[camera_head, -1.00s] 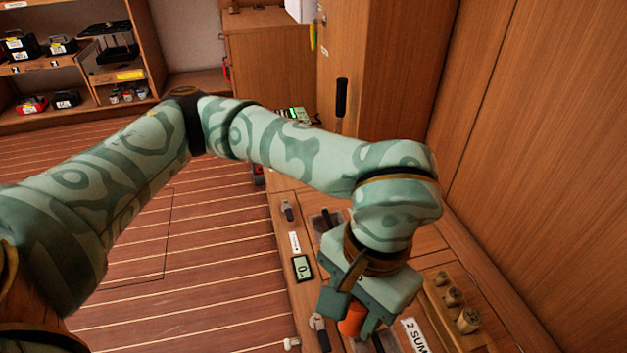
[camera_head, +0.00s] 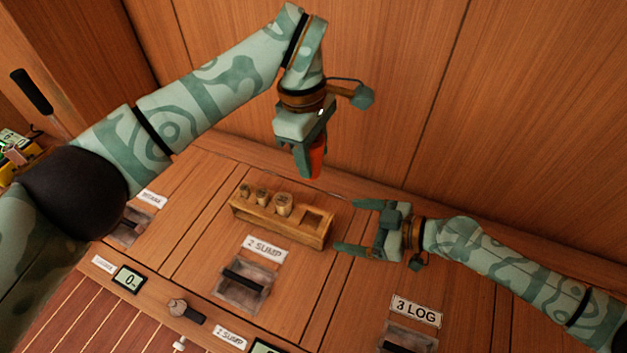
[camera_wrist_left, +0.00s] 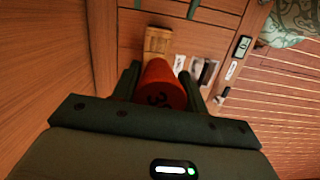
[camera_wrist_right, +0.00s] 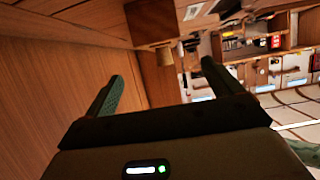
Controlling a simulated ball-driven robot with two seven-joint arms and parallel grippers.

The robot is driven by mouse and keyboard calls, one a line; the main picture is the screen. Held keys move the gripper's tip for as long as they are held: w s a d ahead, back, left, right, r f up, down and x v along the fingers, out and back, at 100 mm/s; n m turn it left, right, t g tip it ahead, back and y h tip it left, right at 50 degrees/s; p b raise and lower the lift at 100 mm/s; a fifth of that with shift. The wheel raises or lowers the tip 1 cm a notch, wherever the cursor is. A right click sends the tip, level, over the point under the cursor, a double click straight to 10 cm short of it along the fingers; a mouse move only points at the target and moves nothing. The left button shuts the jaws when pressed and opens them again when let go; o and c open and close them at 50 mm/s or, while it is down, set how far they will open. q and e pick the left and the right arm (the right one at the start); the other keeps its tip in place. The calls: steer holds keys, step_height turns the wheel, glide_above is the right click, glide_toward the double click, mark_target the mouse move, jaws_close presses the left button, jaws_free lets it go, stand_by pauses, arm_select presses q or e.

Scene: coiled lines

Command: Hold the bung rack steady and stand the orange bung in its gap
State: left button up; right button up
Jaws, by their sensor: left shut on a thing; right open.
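The wooden bung rack (camera_head: 282,222) sits on the panelled top in the head view. Three pale bungs stand in it toward the left, and a square gap (camera_head: 313,218) shows at its right end. My left gripper (camera_head: 312,172) is shut on the orange bung (camera_head: 318,158) and holds it in the air above and behind the rack. In the left wrist view the bung's round end (camera_wrist_left: 160,84) with a dark mark fills the jaws, and the rack (camera_wrist_left: 157,42) shows beyond it. My right gripper (camera_head: 349,226) is open and empty beside the rack's right end, apparently apart from it.
A wooden wall (camera_head: 400,100) rises behind the top. In front of the rack are a "2 SUMP" label (camera_head: 266,248) and a recessed handle (camera_head: 243,281). A "3 LOG" label (camera_head: 416,310) lies to the right. A small display (camera_head: 129,279) is at front left.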

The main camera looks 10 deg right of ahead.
mark_target(303, 217)
steer(key=x, duration=1.1)
steer(key=shift+w+a+f, duration=0.1)
steer(key=shift+a, duration=0.1)
steer(key=shift+c, duration=0.3)
steer(key=c, duration=1.1)
arm_select(q)
step_height(303, 217, down, 15)
